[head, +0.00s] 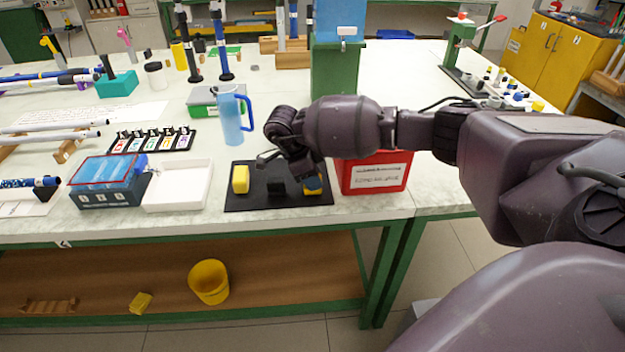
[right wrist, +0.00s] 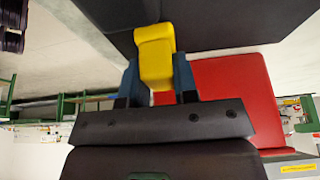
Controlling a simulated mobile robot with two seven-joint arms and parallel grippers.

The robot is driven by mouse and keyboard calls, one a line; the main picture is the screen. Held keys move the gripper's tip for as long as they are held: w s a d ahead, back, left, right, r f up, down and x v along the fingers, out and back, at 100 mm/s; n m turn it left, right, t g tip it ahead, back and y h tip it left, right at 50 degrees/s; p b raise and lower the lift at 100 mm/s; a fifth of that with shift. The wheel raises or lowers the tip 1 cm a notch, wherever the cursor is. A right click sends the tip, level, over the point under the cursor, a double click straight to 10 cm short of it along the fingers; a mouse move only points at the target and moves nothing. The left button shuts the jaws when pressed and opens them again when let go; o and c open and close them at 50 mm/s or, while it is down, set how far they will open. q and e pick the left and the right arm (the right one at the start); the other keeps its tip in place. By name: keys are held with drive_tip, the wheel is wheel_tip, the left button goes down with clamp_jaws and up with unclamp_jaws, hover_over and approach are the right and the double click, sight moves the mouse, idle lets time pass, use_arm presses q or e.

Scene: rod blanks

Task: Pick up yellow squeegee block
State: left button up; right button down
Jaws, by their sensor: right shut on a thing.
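A yellow block (head: 313,191) is at the right end of a black mat (head: 255,204) on the bench. My right gripper (head: 312,182) reaches down over it, and the blue fingertips are on it. In the right wrist view the same yellow block (right wrist: 155,58) sits between the two fingers of my right gripper (right wrist: 157,80), which are shut on it. Its far end is against the dark mat, with no clear gap. Another yellow block (head: 240,179) stands at the mat's left end. My left gripper is out of view.
A dark block (head: 276,188) lies mid-mat. A red bin (head: 374,174) stands just right of the mat, close to my gripper. A white tray (head: 178,187) and a blue-lidded box (head: 106,184) are to the left. A blue jug (head: 231,118) stands behind the mat.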

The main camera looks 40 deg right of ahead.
wheel_tip(320, 180, up, 20)
drive_tip(key=p, duration=0.2)
drive_tip(key=shift+f, duration=0.2)
